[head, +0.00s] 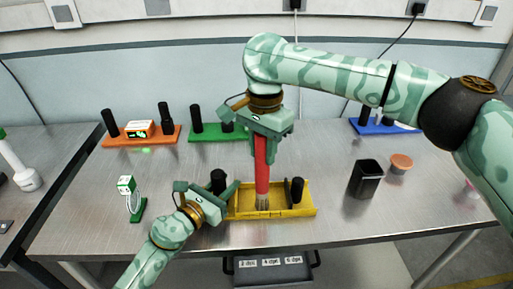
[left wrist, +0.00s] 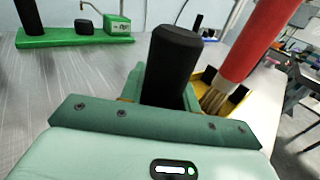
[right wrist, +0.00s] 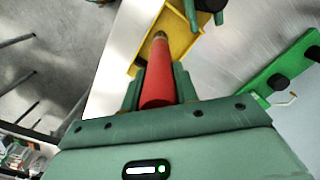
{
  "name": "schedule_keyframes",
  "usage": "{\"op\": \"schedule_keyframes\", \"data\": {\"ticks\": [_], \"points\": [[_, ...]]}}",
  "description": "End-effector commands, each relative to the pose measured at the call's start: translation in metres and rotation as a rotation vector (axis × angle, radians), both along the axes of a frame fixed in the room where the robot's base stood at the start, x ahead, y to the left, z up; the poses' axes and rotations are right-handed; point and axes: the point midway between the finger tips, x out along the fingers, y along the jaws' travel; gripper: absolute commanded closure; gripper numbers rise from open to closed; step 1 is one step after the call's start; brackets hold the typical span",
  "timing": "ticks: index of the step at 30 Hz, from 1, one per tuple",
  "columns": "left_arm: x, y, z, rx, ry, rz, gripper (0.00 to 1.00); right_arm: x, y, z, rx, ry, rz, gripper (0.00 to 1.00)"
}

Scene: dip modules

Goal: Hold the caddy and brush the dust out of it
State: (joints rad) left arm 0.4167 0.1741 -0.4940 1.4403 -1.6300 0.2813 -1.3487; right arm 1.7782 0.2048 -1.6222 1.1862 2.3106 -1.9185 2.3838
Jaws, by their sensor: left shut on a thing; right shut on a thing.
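The yellow caddy (head: 300,212) sits near the table's front edge, with a black post at each end. My left gripper (head: 220,190) is shut on the caddy's left black post (left wrist: 172,65). The brush has a long red handle (head: 262,165) and pale bristles (head: 262,203). My right gripper (head: 262,130) is shut on the upper part of the handle and holds the brush nearly upright, bristles down inside the caddy. The caddy also shows in the right wrist view (right wrist: 180,32), with the red handle (right wrist: 160,88) between the fingers. I cannot make out dust.
An orange module (head: 165,139) and a green module (head: 207,135) stand at the back left, a blue one (head: 365,127) at the back right. A black cup (head: 366,180) and an orange-topped bowl (head: 401,164) stand right of the caddy.

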Motion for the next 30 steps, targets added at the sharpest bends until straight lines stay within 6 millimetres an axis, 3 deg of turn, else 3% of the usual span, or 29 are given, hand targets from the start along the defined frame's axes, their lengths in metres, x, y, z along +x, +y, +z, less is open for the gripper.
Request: {"op": "schedule_keyframes", "data": {"ticks": [22, 30], "points": [[0.000, 0.000, 0.000, 0.000, 0.000, 0.000, 1.00, 0.000, -0.041, -0.002, -0.006, 0.001, -0.002, 1.00], [0.000, 0.000, 0.000, 0.001, -0.001, 0.001, 1.00, 0.010, -0.041, -0.001, -0.005, 0.001, -0.001, 1.00]]}}
